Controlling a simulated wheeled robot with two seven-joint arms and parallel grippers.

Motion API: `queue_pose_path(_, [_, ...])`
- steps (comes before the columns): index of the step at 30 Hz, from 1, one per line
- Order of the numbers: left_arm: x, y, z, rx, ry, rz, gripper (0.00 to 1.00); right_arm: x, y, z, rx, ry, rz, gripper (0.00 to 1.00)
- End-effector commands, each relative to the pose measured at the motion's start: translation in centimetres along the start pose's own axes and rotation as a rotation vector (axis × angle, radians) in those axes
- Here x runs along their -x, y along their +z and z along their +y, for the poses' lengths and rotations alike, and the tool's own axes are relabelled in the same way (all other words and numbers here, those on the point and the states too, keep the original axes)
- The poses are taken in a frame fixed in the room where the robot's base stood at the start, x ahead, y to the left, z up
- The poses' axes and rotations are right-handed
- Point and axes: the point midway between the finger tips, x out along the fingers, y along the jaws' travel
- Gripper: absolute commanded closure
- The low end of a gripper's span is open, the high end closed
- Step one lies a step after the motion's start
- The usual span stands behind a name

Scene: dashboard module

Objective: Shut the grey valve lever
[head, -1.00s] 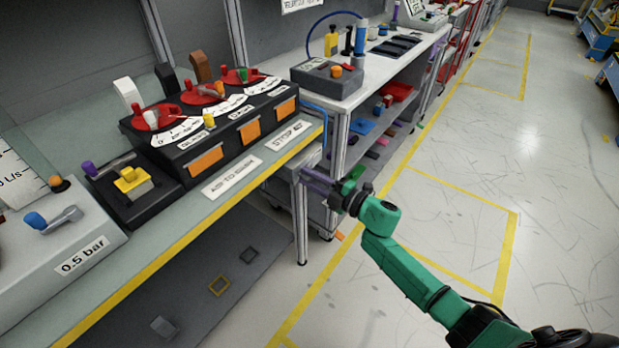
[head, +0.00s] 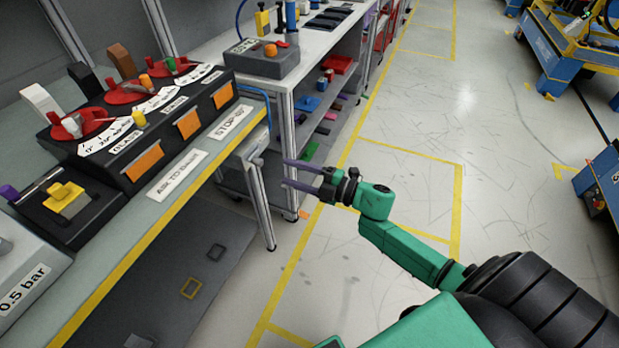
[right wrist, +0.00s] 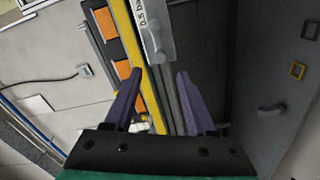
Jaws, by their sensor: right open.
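A lever (head: 5,245) that looks grey is cut by the left edge in the head view, on the light grey "0.5 bar" box (head: 40,262). In the right wrist view that box (right wrist: 148,22) lies beyond the fingers, with a small grey part (right wrist: 159,57) near its end, too small to make out surely. My right gripper (head: 284,173) is open and empty, its two purple fingers pointing left beside the bench end, well right of the box. Its fingers also show in the right wrist view (right wrist: 160,76). My left gripper is out of view.
A black box (head: 70,222) with a yellow block and a purple-tipped lever stands beside the "0.5 bar" box. A black console (head: 160,130) with red dials is behind. The bench's yellow front edge (head: 150,232) runs between gripper and box.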

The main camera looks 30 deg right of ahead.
Motion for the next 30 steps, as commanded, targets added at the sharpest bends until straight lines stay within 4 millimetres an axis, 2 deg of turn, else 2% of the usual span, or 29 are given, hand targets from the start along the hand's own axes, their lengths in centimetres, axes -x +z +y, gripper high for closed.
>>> queue_pose_path(1, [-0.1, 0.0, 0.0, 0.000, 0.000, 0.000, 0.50, 1.4, 0.0, -0.3, -0.001, -0.004, -0.002, 0.44])
queue_pose_path(3, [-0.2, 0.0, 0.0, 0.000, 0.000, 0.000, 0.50, 3.0, 0.0, -0.2, -0.001, -0.003, -0.001, 0.44])
queue_pose_path(7, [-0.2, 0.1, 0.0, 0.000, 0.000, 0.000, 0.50, 4.8, 0.0, -0.1, -0.001, -0.001, 0.000, 0.44])
queue_pose_path(23, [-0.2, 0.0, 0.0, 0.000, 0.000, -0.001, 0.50, 5.2, 0.1, 0.0, -0.003, 0.001, -0.004, 0.44])
queue_pose_path(26, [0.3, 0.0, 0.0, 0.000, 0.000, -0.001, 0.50, 5.7, 1.9, -1.1, -0.061, -0.004, -0.073, 0.44])
queue_pose_path(29, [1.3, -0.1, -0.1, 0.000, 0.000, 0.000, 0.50, 7.7, 6.2, -5.1, -0.221, -0.025, -0.262, 0.44])
queue_pose_path(30, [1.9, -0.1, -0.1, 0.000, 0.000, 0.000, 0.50, 9.1, 8.0, -7.6, -0.308, -0.040, -0.362, 0.44])
